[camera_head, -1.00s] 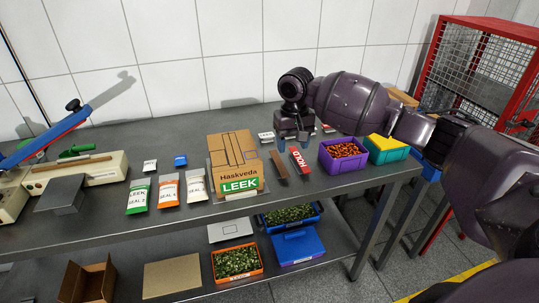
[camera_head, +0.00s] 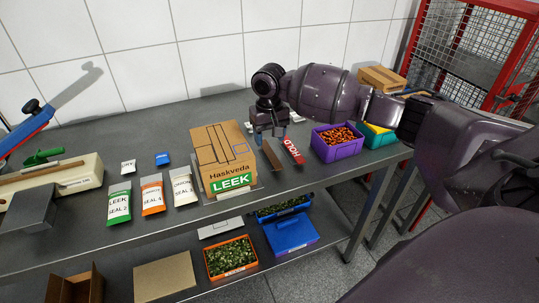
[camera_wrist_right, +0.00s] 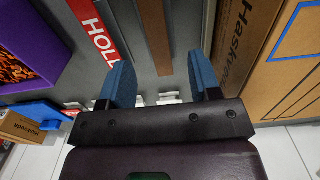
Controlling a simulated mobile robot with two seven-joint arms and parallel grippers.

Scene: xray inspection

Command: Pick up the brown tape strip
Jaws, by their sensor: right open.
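The brown tape strip (camera_head: 272,156) is a narrow flat piece on the grey table, between the Haskveda leek carton and the red HOLD strip. In the right wrist view the strip (camera_wrist_right: 155,35) runs lengthwise ahead of the gap between the fingers. My right gripper (camera_head: 270,136) is open, pointing down near the strip's far end. In the right wrist view its two blue fingers (camera_wrist_right: 158,80) are wide apart with nothing between them. How high they are above the table is hard to tell. My left gripper is not in view.
The carton (camera_head: 222,158) stands close left of the strip. The red HOLD strip (camera_head: 292,150) lies close right, then a purple bin (camera_head: 337,152) of orange pieces and a teal bin (camera_head: 385,140). Several labelled pouches (camera_head: 152,194) lie left of the carton.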

